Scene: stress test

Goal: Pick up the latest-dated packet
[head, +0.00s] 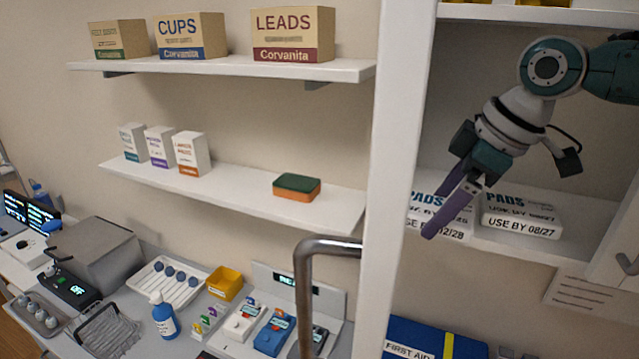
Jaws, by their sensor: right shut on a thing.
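Two white PADS packets stand on a shelf in the cabinet. The left packet (417,222) has a partly hidden date, of which "12/28" shows. The right packet (521,222) reads "USE BY 08/27". My right gripper (438,218) comes in from the upper right, with its purple fingers pointing down and left. It is shut on the left packet and covers part of its front. The packet appears still at shelf level; whether it touches the shelf is hard to tell. My left gripper is not in view.
A white cabinet upright (391,150) stands just left of the packets. Below are a metal handle (303,290) and a blue first aid box (420,335). A shelf with a sponge (297,186) and small boxes is on the left, above a crowded counter.

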